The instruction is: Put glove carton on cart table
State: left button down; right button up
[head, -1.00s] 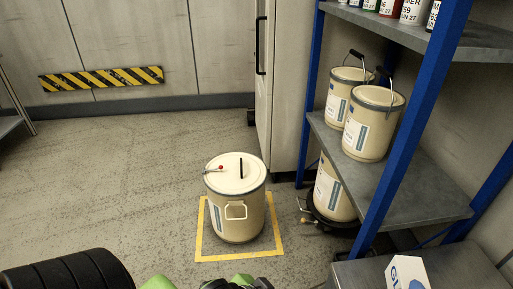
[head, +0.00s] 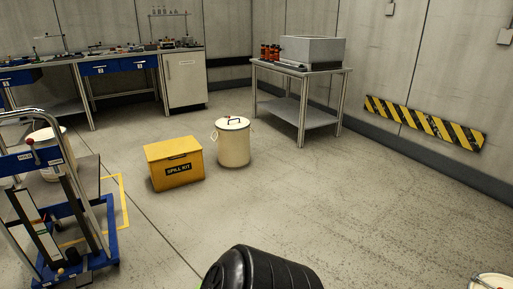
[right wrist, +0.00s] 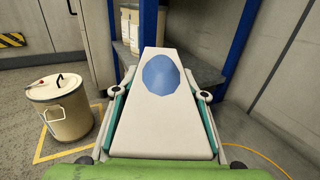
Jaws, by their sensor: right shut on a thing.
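The glove carton (right wrist: 165,110) is a white box with a blue oval on it, close up in the right wrist view. My right gripper (right wrist: 163,93) is shut on it, with a finger along each side. The carton is not in the head view now. A blue cart (head: 70,215) with a tall metal handle stands at the left of the head view. A grey flat top (head: 88,172) shows behind its mast, partly hidden by it. My left gripper is in neither current view.
A yellow spill kit box (head: 174,165) and a cream drum (head: 233,143) stand on the floor right of the cart. A grey side table (head: 305,75) and a workbench (head: 125,58) are behind. Open floor lies in front. The right wrist view shows a blue-post shelf (right wrist: 240,45) beyond the carton.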

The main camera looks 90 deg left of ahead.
aim_at(56, 197)
jog(key=j+u, duration=0.25)
jog(key=u, duration=0.2)
jog(key=j+u, duration=0.25)
jog(key=u, duration=0.2)
jog(key=j+u, duration=0.25)
jog(key=u, duration=0.25)
jog(key=i+j+u, duration=0.15)
jog(key=u, duration=0.3)
jog(key=i+j+u, duration=0.6)
jog(key=u, duration=0.2)
jog(key=i+j+u, duration=0.1)
jog(key=i+u, duration=0.6)
jog(key=u, duration=0.15)
jog(key=i+u, duration=0.2)
jog(key=u, duration=0.25)
jog(key=i+u, duration=0.2)
jog(key=u, duration=0.3)
jog(key=i+l+u, duration=0.15)
jog(key=u, duration=0.3)
jog(key=i+l+u, duration=0.15)
jog(key=u, duration=0.35)
